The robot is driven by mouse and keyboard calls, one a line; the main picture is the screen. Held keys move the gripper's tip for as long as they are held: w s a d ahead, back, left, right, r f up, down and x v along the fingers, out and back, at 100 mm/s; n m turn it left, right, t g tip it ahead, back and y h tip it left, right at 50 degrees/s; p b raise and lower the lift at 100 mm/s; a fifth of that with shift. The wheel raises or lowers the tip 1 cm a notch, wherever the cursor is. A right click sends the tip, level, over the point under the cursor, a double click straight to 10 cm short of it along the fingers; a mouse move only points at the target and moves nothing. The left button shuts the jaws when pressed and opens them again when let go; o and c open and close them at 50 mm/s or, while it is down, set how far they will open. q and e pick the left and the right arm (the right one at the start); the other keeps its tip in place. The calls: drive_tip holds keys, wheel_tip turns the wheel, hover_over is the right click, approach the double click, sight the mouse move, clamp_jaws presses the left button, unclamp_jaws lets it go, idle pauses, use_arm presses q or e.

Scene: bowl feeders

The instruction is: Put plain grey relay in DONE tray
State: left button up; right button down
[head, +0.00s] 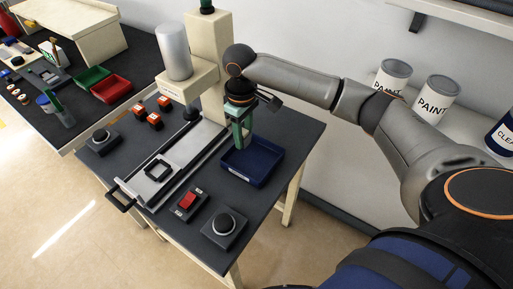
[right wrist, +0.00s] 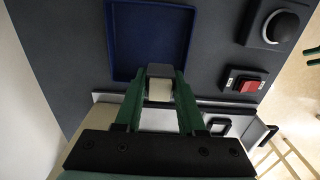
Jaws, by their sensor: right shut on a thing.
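In the right wrist view the gripper (right wrist: 160,88) is shut on a small block, the grey relay (right wrist: 160,90), with a dark grey end and a pale face. The relay overlaps the edge of the blue tray (right wrist: 117,45) in that view; whether it touches the tray cannot be told. The tray looks empty. It has a pale label on its front, too small to read. In the head view the fingers mostly hide the relay. My left gripper is not in view.
A press with a grey cylinder (head: 174,52) and a slide with a square nest (head: 158,170) stand left of the tray. Several orange blocks (head: 154,121) sit behind the slide. A red switch (head: 187,200) and a black knob box (head: 224,226) are in front.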

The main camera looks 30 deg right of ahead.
hover_over(257, 156)
drive_tip(key=f, duration=0.5)
drive_tip(key=shift+a+f, duration=0.1)
drive_tip(key=shift+a, duration=0.1)
drive_tip(key=shift+d+f, duration=0.2)
drive_tip(key=shift+f, duration=1.5)
drive_tip(key=c, duration=0.5)
unclamp_jaws()
drive_tip(key=shift+f, duration=0.15)
wheel_tip(257, 156, up, 12)
drive_tip(key=shift+r, duration=0.2)
